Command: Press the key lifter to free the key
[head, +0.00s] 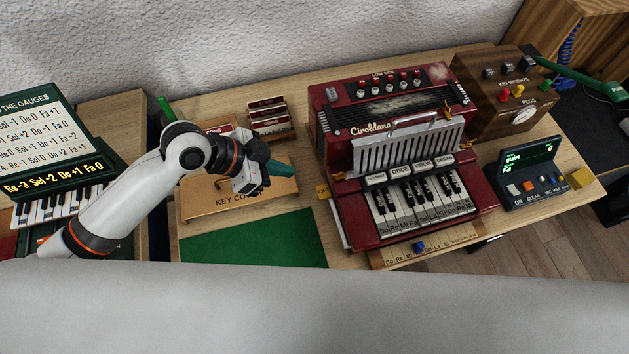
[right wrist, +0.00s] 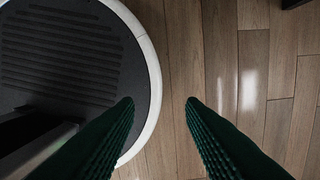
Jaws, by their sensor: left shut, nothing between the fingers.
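A red accordion-like instrument (head: 330,118) stands on the wooden bench, its piano keys (head: 415,200) facing front. A wooden strip (head: 455,243) with note names lies before the keys, and a small blue piece (head: 418,246) sits on it. I cannot tell which part is the key lifter. My left gripper (head: 283,169) is shut and empty, left of the instrument and over the wooden key cover panel (head: 220,196); I cannot tell whether it touches. My right gripper (right wrist: 160,103) is open and empty above the floor in the right wrist view.
A green mat (head: 260,240) lies in front of the panel. Small labelled boxes (head: 269,118) stand behind it. A wooden box with a gauge (head: 505,100) and a dark display console (head: 535,178) stand at right. A green gauge board (head: 45,140) stands at left.

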